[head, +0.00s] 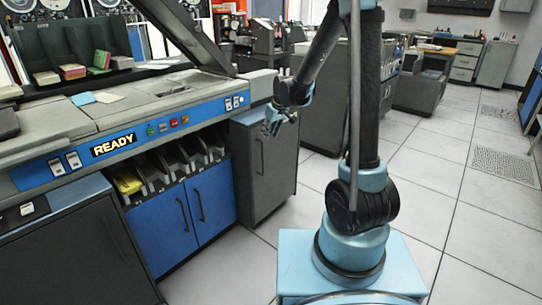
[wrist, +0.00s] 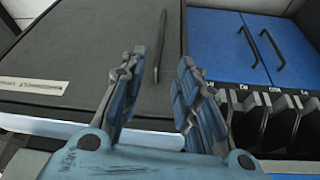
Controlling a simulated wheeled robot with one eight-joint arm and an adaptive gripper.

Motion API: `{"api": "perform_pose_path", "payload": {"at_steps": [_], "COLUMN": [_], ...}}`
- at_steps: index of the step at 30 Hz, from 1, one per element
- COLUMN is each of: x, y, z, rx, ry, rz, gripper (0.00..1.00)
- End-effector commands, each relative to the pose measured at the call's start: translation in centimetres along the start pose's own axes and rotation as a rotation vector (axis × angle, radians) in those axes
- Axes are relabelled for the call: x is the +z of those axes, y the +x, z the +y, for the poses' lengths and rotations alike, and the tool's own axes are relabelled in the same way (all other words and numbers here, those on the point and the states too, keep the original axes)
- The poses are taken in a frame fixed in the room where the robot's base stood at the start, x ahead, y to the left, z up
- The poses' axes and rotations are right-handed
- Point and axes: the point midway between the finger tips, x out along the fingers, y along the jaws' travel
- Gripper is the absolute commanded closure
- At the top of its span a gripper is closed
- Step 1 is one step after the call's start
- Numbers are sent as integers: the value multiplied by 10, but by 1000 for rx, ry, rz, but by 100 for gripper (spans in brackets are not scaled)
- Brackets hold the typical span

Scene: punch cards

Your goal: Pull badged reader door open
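A dark grey cabinet door (head: 273,170) stands right of the blue double doors and looks closed. It fills the upper left of the wrist view (wrist: 95,45), where a pale label strip (wrist: 38,86) with small, unreadable print shows on it. Its dark bar handle (wrist: 161,46) appears between my fingertips in that view, ahead of them; I see no contact. The handle also shows in the head view (head: 262,154). My gripper (head: 275,120) is open and empty near the door's upper part; its two blue fingers are apart in the wrist view (wrist: 161,65).
Blue double doors (head: 182,223) with two handles stand left of the grey door, under open slots (head: 165,170). The console (head: 130,125) with a READY sign overhangs them. A black cabinet (head: 80,250) with a small white tag (head: 27,209) is at far left. Floor in front is clear.

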Motion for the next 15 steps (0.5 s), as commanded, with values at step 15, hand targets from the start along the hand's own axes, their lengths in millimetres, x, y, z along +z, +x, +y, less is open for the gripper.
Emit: {"api": "perform_pose_path", "payload": {"at_steps": [15], "x": [0], "y": [62], "z": [0], "rx": [0], "ry": [1], "rz": [0], "gripper": [70]}}
